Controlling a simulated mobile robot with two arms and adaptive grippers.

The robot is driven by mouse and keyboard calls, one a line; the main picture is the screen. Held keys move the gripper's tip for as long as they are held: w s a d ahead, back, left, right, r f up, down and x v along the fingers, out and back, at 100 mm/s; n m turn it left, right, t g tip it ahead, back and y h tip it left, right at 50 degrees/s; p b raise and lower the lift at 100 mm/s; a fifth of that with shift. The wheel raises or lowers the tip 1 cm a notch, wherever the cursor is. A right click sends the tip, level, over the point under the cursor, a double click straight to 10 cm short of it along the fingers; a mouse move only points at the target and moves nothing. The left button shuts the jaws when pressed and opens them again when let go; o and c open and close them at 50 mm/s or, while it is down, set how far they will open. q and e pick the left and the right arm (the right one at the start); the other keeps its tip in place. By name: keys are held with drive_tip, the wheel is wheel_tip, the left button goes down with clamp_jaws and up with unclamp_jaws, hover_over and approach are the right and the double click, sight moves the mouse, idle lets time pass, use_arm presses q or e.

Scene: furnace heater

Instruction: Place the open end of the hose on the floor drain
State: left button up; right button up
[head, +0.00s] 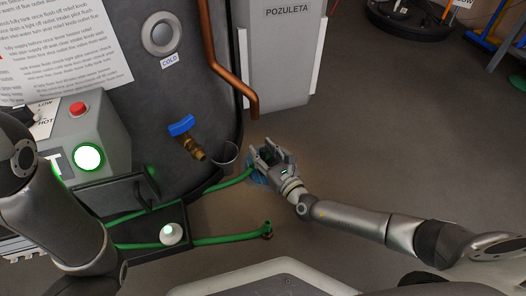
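A green hose (216,240) runs in two stretches from the dark tray at the heater's base. A bluish patch (257,182) on the floor, partly hidden by this gripper, may be the floor drain; I cannot tell. My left arm is at the left, but its gripper is not visible.
The dark tank has a brass valve with a blue handle (181,125), with a small grey cup (224,154) near it. A copper pipe (215,62) descends beside a grey box (281,60). A control box (88,130) stands left.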

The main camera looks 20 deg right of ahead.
drive_tip(key=shift+r, duration=0.1)
drive_tip(key=p+v, duration=0.5)
drive_tip(key=v, duration=0.6)
drive_tip(key=shift+s+r, duration=0.15)
drive_tip(key=shift+s, duration=0.05)
drive_tip(key=shift+s+d, duration=0.1)
drive_tip(key=shift+s, duration=0.2)
